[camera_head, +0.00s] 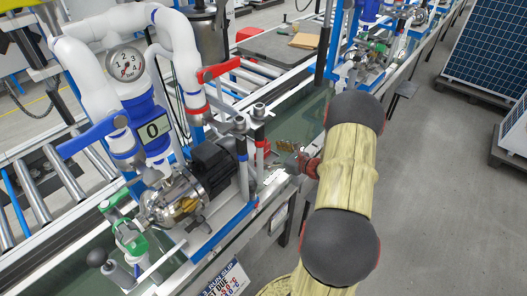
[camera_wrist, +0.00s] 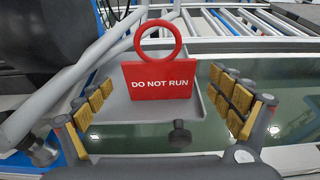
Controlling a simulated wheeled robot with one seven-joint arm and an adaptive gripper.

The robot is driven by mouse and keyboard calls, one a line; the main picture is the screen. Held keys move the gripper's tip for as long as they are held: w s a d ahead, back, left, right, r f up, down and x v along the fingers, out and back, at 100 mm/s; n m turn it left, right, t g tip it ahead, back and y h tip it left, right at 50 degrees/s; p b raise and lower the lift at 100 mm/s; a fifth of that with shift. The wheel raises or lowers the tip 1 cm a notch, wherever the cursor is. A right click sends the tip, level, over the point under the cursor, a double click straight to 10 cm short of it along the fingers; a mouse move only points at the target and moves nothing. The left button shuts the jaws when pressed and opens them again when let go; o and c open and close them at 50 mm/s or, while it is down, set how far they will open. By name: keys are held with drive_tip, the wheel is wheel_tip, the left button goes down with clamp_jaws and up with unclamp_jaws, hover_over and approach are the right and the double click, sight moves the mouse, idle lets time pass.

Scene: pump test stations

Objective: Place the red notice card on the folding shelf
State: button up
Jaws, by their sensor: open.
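The red notice card (camera_wrist: 159,80), marked DO NOT RUN with a ring on top, is upright and faces the wrist camera. It appears to stand on a grey shelf (camera_wrist: 150,113), a flat tray-like plate with a dark knob at its front; whether it rests there or just overlaps it in the picture I cannot tell for sure. My gripper (camera_wrist: 160,84) is open, its yellow-padded fingers spread left and right of the card with gaps on both sides. In the head view my gripper (camera_head: 287,157) is small, beside the pump bench edge; the card is not clear there.
A pump (camera_head: 178,195) with white pipes, a gauge and red (camera_head: 220,70) and blue (camera_head: 92,134) levers stands left of my gripper. A printed sign (camera_head: 226,280) hangs at the bench's front. Grey floor at right is open, with solar panels (camera_head: 488,50) farther back.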

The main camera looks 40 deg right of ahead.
drive_tip(key=p+v, duration=0.2)
drive_tip(key=v, duration=0.6)
drive_tip(key=shift+s, duration=0.25)
drive_tip(key=s+a+f+n+g+y, duration=0.3)
drive_tip(key=a+n, duration=0.1)
drive_tip(key=a, duration=0.3)
drive_tip(key=s+a+r+n+g+y, duration=0.1)
drive_tip(key=s+a+r+n+g, duration=0.2)
drive_tip(key=a+n, duration=0.35)
drive_tip(key=s+a+r+n+g+y, duration=0.1)
drive_tip(key=s+a+r+n+g, duration=0.3)
drive_tip(key=a, duration=0.3)
drive_tip(key=s+a+r+n+h, duration=0.1)
drive_tip(key=a+r+n+h, duration=0.2)
drive_tip(key=a+r+n, duration=0.6)
drive_tip(key=s+a+r+n+t+h, duration=0.1)
drive_tip(key=s+a+r+n+h, duration=0.1)
drive_tip(key=a+r+n, duration=0.8)
wheel_tip(320, 180, up, 2)
drive_tip(key=shift+s+r+n+h, duration=0.2)
drive_tip(key=shift+s+n+h, duration=0.25)
drive_tip(key=shift+n, duration=0.4)
